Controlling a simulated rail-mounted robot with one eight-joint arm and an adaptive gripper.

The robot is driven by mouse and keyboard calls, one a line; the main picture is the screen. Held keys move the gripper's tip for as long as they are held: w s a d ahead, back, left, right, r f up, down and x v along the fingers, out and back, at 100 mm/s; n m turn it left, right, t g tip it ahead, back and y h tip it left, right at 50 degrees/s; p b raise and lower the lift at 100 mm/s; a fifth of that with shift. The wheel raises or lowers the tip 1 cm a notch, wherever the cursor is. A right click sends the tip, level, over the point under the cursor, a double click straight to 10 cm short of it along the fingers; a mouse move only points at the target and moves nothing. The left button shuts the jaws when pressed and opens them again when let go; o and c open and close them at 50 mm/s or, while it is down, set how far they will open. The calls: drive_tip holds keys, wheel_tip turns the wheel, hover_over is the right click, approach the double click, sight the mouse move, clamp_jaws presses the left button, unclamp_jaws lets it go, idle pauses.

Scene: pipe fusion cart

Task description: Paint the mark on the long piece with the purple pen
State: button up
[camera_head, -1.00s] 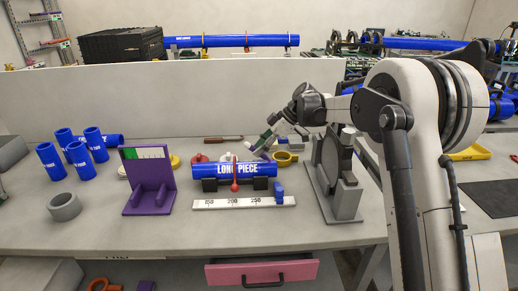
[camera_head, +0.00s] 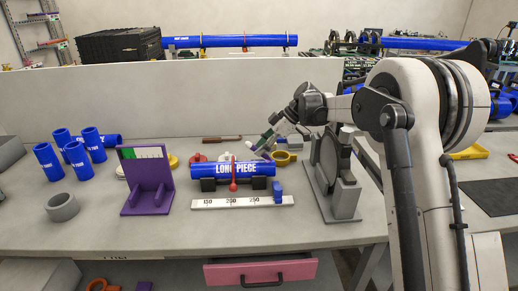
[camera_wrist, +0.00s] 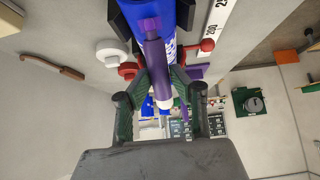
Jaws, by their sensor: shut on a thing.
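The long piece (camera_head: 256,171) is a blue pipe with white lettering, lying level on dark supports behind a white ruler (camera_head: 212,203). A red clamp (camera_head: 233,172) crosses its middle. The long piece (camera_wrist: 137,9) also shows at the top of the wrist view. My gripper (camera_head: 262,146) is above and behind the pipe's right half. In the wrist view, its green fingers are shut on the purple pen (camera_wrist: 154,62). The pen overlaps the pipe in that view; I cannot tell whether it touches. I cannot make out the mark.
A purple stand (camera_head: 150,188) is left of the long piece, with several short blue pipes (camera_head: 78,160) beyond it. A grey machine (camera_head: 338,188) stands close on the right. A yellow ring (camera_head: 284,158) lies behind the pipe. The bench front is clear.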

drive_tip(key=shift+a, duration=0.1)
drive_tip(key=shift+a, duration=0.4)
drive_tip(key=shift+s+a, duration=0.15)
drive_tip(key=shift+a, duration=0.3)
drive_tip(key=shift+d, duration=0.2)
drive_tip(key=shift+d+b, duration=0.25)
drive_tip(key=shift+b, duration=0.05)
drive_tip(key=shift+d, duration=0.15)
idle(0.3)
drive_tip(key=shift+d, duration=0.35)
drive_tip(key=shift+a+b, duration=0.3)
drive_tip(key=shift+a, duration=0.65)
